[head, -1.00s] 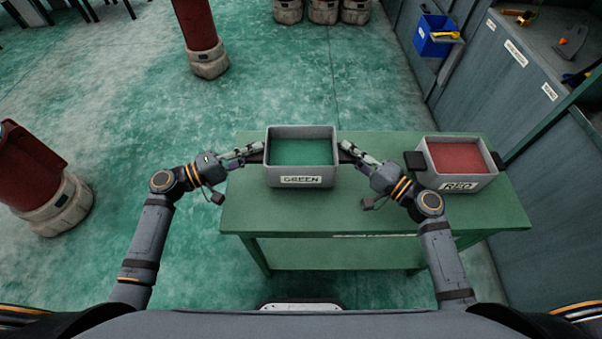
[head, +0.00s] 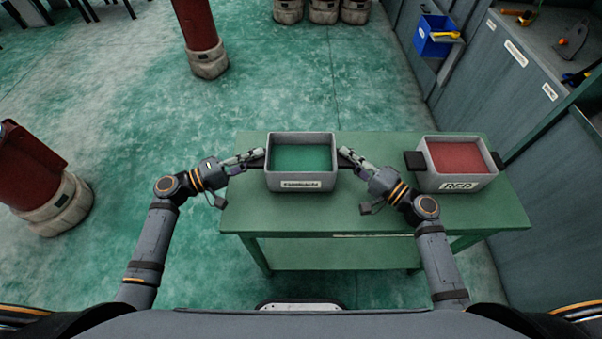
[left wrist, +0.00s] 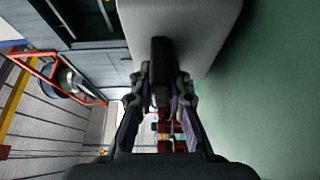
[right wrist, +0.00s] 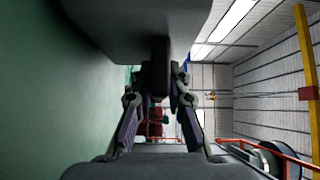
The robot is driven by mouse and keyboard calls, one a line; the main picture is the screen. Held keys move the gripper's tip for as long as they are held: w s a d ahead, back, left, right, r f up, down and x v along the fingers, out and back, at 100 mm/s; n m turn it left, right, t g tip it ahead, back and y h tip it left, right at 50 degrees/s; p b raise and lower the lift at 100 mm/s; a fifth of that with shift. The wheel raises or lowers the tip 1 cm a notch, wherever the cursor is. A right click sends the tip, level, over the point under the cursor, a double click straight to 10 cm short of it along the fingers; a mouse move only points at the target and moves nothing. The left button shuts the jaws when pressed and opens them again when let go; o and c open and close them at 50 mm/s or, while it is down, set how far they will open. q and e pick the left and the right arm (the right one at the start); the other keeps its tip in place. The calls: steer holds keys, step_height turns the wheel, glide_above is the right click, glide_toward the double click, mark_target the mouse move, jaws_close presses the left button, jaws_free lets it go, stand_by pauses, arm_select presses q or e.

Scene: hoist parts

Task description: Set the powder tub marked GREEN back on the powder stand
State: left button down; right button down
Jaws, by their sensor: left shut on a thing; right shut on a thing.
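The grey GREEN tub (head: 301,186), filled with green powder, is upright at the left part of the green powder stand (head: 320,215). Its front label is blurred now but read GREEN a second ago. My left gripper (head: 258,156) is shut on the tub's left black handle, which shows in the left wrist view (left wrist: 160,65). My right gripper (head: 344,155) is shut on the right handle, which shows in the right wrist view (right wrist: 160,65). I cannot tell whether the tub's base touches the stand top.
A grey tub marked RED (head: 457,167) with red powder stands at the stand's right, near my right arm. A grey cabinet (head: 480,60) with a blue bin (head: 436,38) is at the right. Red-and-grey posts (head: 200,40) stand on the floor at the left and back.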

arm_select(q)
steer(key=shift+f, duration=0.45)
arm_select(e)
steer(key=shift+f, duration=0.45)
arm_select(q)
steer(key=c, duration=1.3)
jaws_free()
steer(key=shift+o, duration=0.2)
steer(key=shift+f, duration=0.2)
arm_select(e)
steer(key=c, duration=1.7)
jaws_free()
arm_select(q)
steer(key=shift+r, duration=0.1)
arm_select(e)
steer(key=o, duration=0.4)
arm_select(q)
steer(key=shift+o, duration=0.5)
arm_select(e)
steer(key=shift+o, duration=0.2)
steer(key=shift+f, duration=0.2)
arm_select(q)
steer(key=shift+o, duration=1.1)
arm_select(e)
steer(key=shift+r, duration=0.1)
steer(key=shift+o, duration=0.4)
